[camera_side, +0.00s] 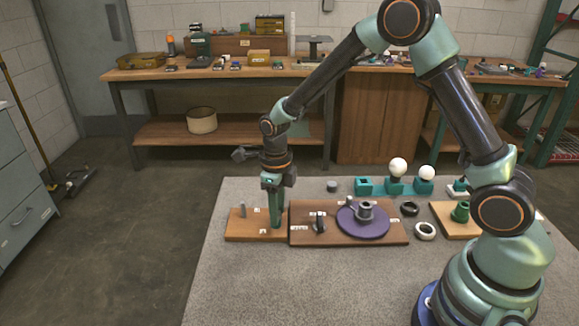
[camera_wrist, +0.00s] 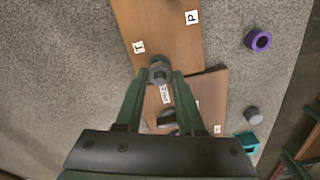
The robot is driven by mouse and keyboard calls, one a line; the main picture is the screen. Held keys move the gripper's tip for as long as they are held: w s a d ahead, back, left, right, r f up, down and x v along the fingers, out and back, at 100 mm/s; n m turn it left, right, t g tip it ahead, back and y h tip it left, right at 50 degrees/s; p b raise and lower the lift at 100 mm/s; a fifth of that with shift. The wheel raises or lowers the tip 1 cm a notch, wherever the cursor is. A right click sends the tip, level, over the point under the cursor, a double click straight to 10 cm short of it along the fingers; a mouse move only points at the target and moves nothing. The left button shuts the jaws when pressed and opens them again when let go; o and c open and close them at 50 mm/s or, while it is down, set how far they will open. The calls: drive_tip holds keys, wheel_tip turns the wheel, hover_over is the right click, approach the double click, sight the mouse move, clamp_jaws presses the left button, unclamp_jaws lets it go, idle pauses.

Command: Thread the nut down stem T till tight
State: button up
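My gripper (camera_side: 276,224) points straight down over the right part of the left wooden board (camera_side: 233,234). In the wrist view my gripper (camera_wrist: 160,73) has its two fingertips against opposite sides of a grey nut (camera_wrist: 159,68), shut on it. A rounder, darker middle shows inside the nut; whether that is the top of stem T cannot be told. The T label (camera_wrist: 139,47) lies on the board just beside the nut. In the side view the fingers hide the nut and any stem under it. A grey upright stem (camera_side: 242,210) stands apart on the left of the board.
A second board (camera_side: 299,208) adjoins on the right, with a dark part (camera_side: 320,222) and a purple disc base (camera_side: 363,224). A black ring (camera_side: 410,209), a white ring (camera_side: 425,231) and bulbs in teal holders (camera_side: 397,170) are farther right. The mat's front is clear.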

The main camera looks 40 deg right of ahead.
drive_tip(key=shift+o, duration=0.6)
